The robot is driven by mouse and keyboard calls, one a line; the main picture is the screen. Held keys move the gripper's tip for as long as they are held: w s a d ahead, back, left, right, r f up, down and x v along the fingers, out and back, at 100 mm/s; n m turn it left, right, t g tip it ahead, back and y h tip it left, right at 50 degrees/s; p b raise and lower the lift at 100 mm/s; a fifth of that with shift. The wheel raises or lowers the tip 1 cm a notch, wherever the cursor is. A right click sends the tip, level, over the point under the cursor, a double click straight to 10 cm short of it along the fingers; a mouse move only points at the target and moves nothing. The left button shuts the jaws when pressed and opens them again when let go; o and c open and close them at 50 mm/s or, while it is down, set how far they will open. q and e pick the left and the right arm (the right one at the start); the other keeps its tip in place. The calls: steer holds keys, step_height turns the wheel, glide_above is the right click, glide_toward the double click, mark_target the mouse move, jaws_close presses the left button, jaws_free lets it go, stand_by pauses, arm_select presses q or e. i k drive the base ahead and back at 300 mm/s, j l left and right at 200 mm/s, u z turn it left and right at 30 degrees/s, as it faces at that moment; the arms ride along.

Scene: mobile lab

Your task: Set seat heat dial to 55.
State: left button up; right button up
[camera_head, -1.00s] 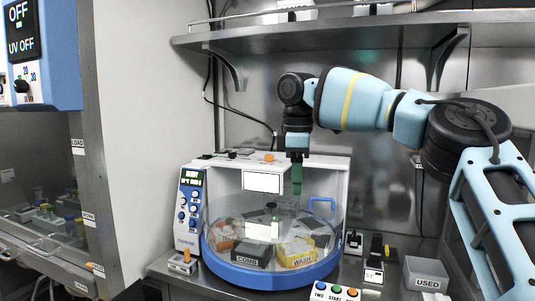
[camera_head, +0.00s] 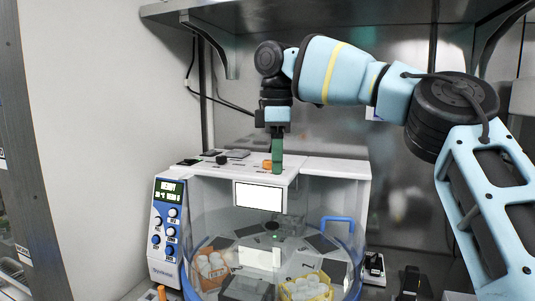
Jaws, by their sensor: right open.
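A white machine (camera_head: 325,165) with a round clear bowl stands on the bench. Its front panel (camera_head: 168,215) at the left has a small lit display (camera_head: 170,187) and several blue and white knobs (camera_head: 171,231). The labels are too small to read, so I cannot tell which is the seat heat dial. A small orange knob (camera_head: 267,164) sits on the machine's top. My right gripper (camera_head: 277,171) points down with green fingers just right of that orange knob. It is open; the fingers overlap in this view, and I cannot tell whether they touch the top. My left gripper is not in view.
In the bowl are an orange tray (camera_head: 213,268) and a yellow tray (camera_head: 306,289) with white vials. A blue handle (camera_head: 337,220) stands at its right. Dark and grey pieces (camera_head: 238,154) lie on the machine's top. A shelf (camera_head: 330,10) hangs above my arm.

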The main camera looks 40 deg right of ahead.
mark_target(266, 164)
steer(key=i+l, duration=0.75)
steer(key=l, duration=0.2)
